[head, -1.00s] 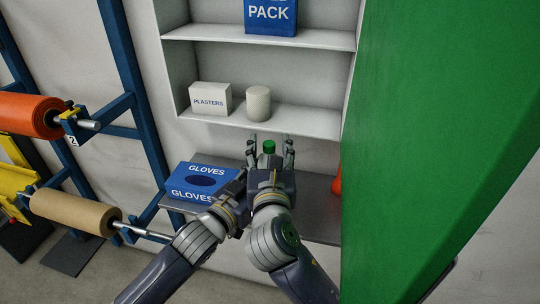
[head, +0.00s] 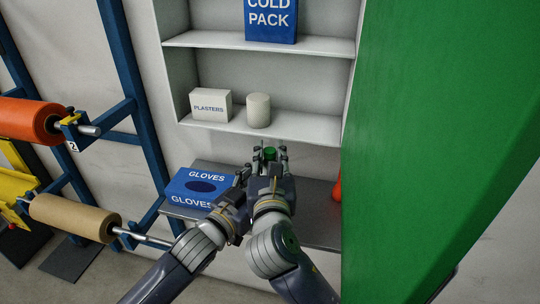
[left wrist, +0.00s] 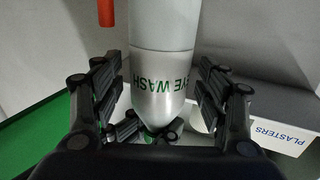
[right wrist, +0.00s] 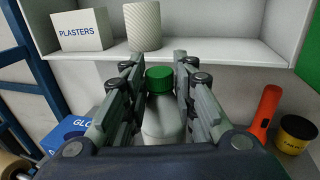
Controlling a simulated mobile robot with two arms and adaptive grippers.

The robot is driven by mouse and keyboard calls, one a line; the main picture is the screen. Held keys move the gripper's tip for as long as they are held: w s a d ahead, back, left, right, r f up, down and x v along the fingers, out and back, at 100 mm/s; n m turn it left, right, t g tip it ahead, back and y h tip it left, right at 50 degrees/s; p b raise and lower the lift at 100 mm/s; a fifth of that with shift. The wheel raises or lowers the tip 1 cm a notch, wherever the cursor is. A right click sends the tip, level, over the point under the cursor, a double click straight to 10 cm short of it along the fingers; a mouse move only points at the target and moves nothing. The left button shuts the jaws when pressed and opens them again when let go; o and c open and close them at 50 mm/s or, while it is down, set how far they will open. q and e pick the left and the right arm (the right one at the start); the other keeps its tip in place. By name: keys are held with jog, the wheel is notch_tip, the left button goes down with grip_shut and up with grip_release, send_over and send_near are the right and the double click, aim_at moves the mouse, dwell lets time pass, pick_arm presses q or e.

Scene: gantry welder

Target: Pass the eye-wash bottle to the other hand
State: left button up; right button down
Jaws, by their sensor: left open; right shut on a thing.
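The eye-wash bottle is white with a green cap. In the left wrist view the bottle (left wrist: 160,60), with green EYE WASH lettering, lies between the fingers of my left gripper (left wrist: 160,85). That gripper is open, with a gap on each side of the bottle. In the head view my left gripper (head: 240,182) is close beside the right one.
A blue gloves box (head: 190,188) sits on a grey shelf (head: 318,200) at left. An orange object (right wrist: 265,110) and a dark tub with a yellow band (right wrist: 296,135) stand at right. Above are a plasters box (head: 210,105) and a white cylinder (head: 258,110). A green panel (head: 430,130) bounds the right.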

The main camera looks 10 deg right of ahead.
pick_arm(q)
jog(key=v, duration=1.2)
jog(key=w+a+f+n+g+y, duration=0.1)
jog(key=w+a+f+n+y, duration=0.3)
jog(key=f, duration=0.7)
jog(key=w+a+f+m+y, duration=0.15)
jog(key=a+f, duration=0.35)
jog(key=f, duration=0.6)
jog(key=s+a+f+n+g+y, duration=0.1)
jog(key=s+a+f, duration=0.2)
jog(key=f, duration=0.4)
jog(key=s+a+f+g+y, duration=0.1)
jog(key=s+a+f, duration=0.1)
jog(key=f, duration=0.5)
jog(key=s+a+f+n+g+y, duration=0.1)
jog(key=s+a+f+y, duration=0.15)
jog(key=f, duration=0.45)
jog(key=s+a+f+g+y, duration=0.1)
jog(key=s+a+f+g, duration=0.3)
jog(key=s+f, duration=1.15)
jog(key=s+f+g, duration=0.2)
jog(key=s+f, duration=0.1)
jog(key=s, duration=0.9)
jog(key=s+f+n+g, duration=0.1)
jog(key=s+f, duration=0.3)
jog(key=s, duration=0.8)
jog(key=shift+s+g+y, duration=0.25)
jog(key=shift+g+y, duration=0.05)
jog(key=shift+g, duration=0.6)
